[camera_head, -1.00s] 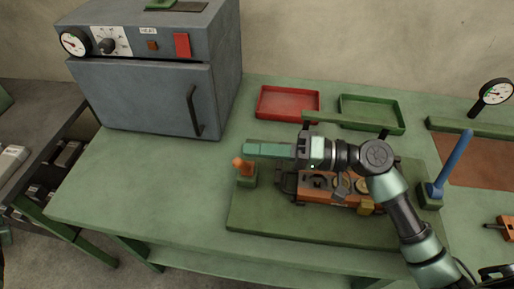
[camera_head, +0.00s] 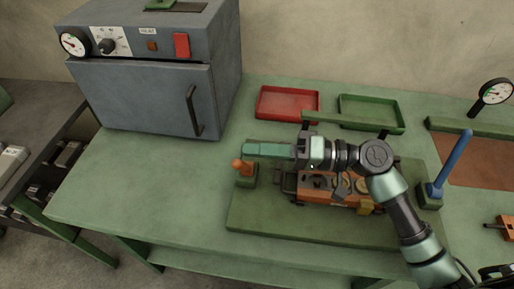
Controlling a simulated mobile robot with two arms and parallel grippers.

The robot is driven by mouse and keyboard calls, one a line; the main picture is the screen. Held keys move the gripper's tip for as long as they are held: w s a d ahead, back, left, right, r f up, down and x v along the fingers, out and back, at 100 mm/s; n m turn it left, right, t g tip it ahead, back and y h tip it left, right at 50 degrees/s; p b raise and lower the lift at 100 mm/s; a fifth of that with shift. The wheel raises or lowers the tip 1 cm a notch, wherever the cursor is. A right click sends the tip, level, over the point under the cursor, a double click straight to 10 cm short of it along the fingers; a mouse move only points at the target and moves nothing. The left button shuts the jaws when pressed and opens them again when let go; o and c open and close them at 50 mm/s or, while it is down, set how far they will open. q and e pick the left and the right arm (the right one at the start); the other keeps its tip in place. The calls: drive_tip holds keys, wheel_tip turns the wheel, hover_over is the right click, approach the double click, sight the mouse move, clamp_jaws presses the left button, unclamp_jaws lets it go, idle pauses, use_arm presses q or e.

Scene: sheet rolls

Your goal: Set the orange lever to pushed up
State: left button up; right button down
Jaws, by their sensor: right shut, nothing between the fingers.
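The orange lever (camera_head: 242,167) is a short stub on a small green base (camera_head: 246,181), at the left edge of the dark green board (camera_head: 290,226). It leans a little to the left, with its round tip up. My right gripper (camera_head: 246,149) reaches in from the right, shut and empty. Its fingertips are just above and behind the lever's tip in the picture; I cannot tell whether they touch it. My left gripper is not in view.
An orange device (camera_head: 325,190) sits on the board under my right arm. A blue lever (camera_head: 454,162) stands to the right. A red tray (camera_head: 288,103) and a green tray (camera_head: 371,113) lie behind. A grey oven (camera_head: 150,95) stands at the left. The bench front-left is clear.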

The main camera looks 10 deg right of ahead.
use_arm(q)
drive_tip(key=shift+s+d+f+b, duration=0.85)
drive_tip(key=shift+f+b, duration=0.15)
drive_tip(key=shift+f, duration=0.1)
use_arm(e)
drive_tip(key=shift+s+a+f+n, duration=0.2)
drive_tip(key=shift+s+n, duration=0.3)
drive_tip(key=shift+s, duration=0.05)
